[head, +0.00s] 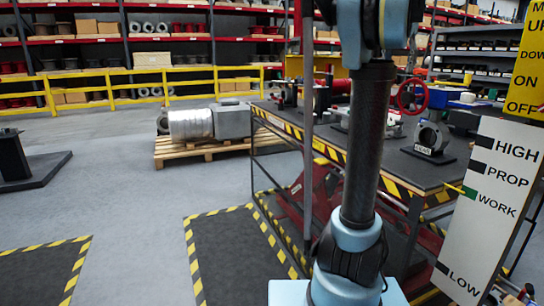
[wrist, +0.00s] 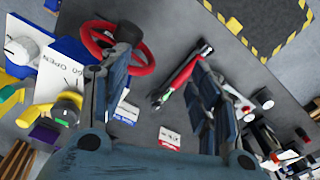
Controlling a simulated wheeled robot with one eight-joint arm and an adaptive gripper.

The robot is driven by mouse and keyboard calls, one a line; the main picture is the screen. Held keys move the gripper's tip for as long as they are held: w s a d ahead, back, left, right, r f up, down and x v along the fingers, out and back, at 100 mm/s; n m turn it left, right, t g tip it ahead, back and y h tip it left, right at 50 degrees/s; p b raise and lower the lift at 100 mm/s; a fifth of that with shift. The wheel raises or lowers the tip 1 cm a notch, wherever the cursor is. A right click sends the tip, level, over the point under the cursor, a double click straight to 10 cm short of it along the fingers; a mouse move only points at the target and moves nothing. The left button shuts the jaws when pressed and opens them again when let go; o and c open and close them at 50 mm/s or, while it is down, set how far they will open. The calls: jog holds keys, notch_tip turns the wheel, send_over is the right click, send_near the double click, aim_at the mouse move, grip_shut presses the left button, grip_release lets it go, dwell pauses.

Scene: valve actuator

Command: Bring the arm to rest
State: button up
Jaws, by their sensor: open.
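My gripper (wrist: 155,105) shows in the wrist view with its two dark fingers spread apart. It is open, and I see nothing held between the fingers. It hangs above a grey workbench top, with a red handwheel (wrist: 118,62) near the left finger and a red and black tool (wrist: 182,75) near the right finger. In the head view my arm stands upright in front of the workbench (head: 400,170), and its upper part leaves the top of the picture. The gripper does not show clearly in the head view. The red handwheel also shows there (head: 412,96).
A black valve part on a stand (head: 430,140) sits on the bench. A white lever board (head: 490,210) stands at the right. A pallet (head: 190,150) with a silver cylinder lies behind. A yellow rail (head: 130,85) fronts the shelves. The floor at left is mostly clear.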

jog(key=s+a+f+n, duration=0.3)
jog(key=s+a+f, duration=0.4)
jog(key=f, duration=0.8)
jog(key=s+a+f+n+t, duration=0.1)
jog(key=s+a+f+n, duration=0.2)
jog(key=s+a+f, duration=0.5)
jog(key=s+a+f+n, duration=0.3)
jog(key=s+a+f, duration=0.5)
jog(key=f, duration=1.6)
jog(key=shift+s+a+t, duration=0.2)
jog(key=shift+a+t, duration=0.1)
jog(key=shift+a, duration=0.2)
jog(key=shift+w+f, duration=0.15)
jog(key=shift+w, duration=0.35)
